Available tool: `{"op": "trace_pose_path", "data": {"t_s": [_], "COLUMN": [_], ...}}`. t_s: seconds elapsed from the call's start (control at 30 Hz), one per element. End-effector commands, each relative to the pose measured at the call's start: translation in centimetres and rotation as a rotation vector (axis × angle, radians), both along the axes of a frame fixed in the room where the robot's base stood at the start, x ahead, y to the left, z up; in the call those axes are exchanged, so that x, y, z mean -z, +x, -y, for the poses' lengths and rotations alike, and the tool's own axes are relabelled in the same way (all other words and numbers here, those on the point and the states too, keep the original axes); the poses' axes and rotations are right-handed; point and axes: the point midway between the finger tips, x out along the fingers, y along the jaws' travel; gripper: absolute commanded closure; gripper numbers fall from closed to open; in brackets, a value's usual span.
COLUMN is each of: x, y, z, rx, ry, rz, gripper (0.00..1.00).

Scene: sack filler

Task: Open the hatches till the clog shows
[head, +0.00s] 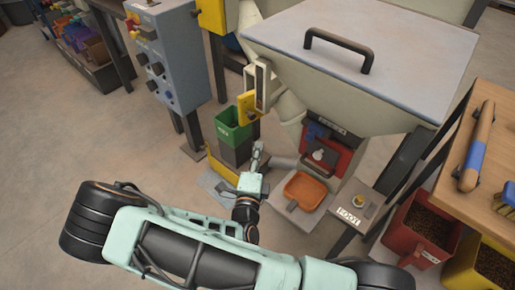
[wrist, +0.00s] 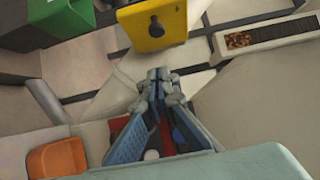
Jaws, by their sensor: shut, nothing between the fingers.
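The hopper's grey lid (head: 365,45), with a black handle, lies shut over the big pale hopper. A yellow plate (head: 247,107) with a dark hole sits on the hopper's left side; it also shows at the top of the wrist view (wrist: 152,14). Beside it is a slotted window (wrist: 275,33) with brown pellets at its left end. A red panel (head: 338,160) with a blue part and a pale knob is low on the front. My gripper (head: 258,152) is shut and empty, left of the red panel and below the yellow plate. No clog is recognisable.
An orange tray (head: 305,190) lies below the red panel, beside a small stand marked FOOT (head: 350,216). A green bin (head: 232,127) and grey control cabinet (head: 160,55) stand left. A wooden bench (head: 490,130) and pellet bins (head: 420,235) stand right.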

Motion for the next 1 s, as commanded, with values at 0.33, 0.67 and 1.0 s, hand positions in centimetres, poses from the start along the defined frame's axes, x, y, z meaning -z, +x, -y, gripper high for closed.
{"op": "trace_pose_path", "data": {"t_s": [0.33, 0.67, 1.0], "x": [0.2, 0.0, 0.0], "y": [7.5, 10.1, 10.2], "z": [0.8, -1.7, -1.8], "rx": [0.004, 0.001, 0.002], "ry": [0.005, 0.004, 0.003], "rz": [0.002, 0.001, 0.000], "gripper": [1.00, 1.00, 1.00]}}
